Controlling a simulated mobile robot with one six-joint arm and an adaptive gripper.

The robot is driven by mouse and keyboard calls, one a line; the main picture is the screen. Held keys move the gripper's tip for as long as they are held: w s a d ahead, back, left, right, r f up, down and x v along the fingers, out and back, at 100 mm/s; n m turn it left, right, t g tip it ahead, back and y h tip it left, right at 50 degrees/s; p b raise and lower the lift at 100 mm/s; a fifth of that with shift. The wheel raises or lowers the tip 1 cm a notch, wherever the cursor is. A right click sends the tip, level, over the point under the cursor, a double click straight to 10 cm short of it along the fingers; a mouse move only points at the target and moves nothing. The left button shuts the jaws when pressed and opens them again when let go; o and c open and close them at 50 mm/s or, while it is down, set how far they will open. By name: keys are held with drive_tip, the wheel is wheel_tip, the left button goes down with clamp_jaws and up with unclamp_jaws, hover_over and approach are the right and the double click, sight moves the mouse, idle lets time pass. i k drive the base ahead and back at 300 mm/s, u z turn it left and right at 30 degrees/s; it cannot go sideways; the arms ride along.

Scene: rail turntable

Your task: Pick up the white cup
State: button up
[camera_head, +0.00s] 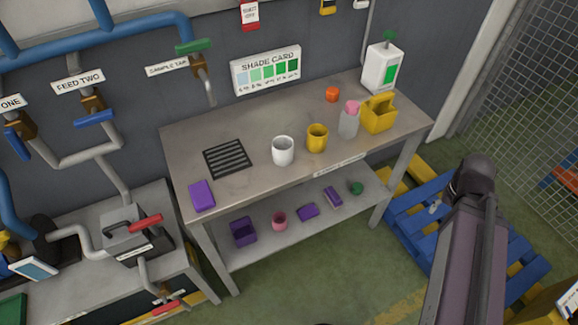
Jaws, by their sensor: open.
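The white cup (283,151) stands upright on the upper top of the metal bench (185,147), near its front edge and about the middle of its length. It is just right of a black slotted grate and left of a yellow cup (317,137), with a small gap between the cups. Nothing hides the white cup. My gripper is not in view; only part of my arm shows at the right, well away from the cup.
A purple block (202,195) lies at the bench's left end. A bottle with a pink top (349,119), a yellow caddy (379,113), an orange item (332,94) and a white dispenser (381,68) stand right. Several items occupy the lower shelf. Blue pallets (425,230) lie right.

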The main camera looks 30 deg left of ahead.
sight(283, 146)
drive_tip(key=k, duration=1.55)
drive_tip(key=u, duration=1.7)
drive_tip(key=i, duration=1.05)
drive_tip(key=z, duration=0.1)
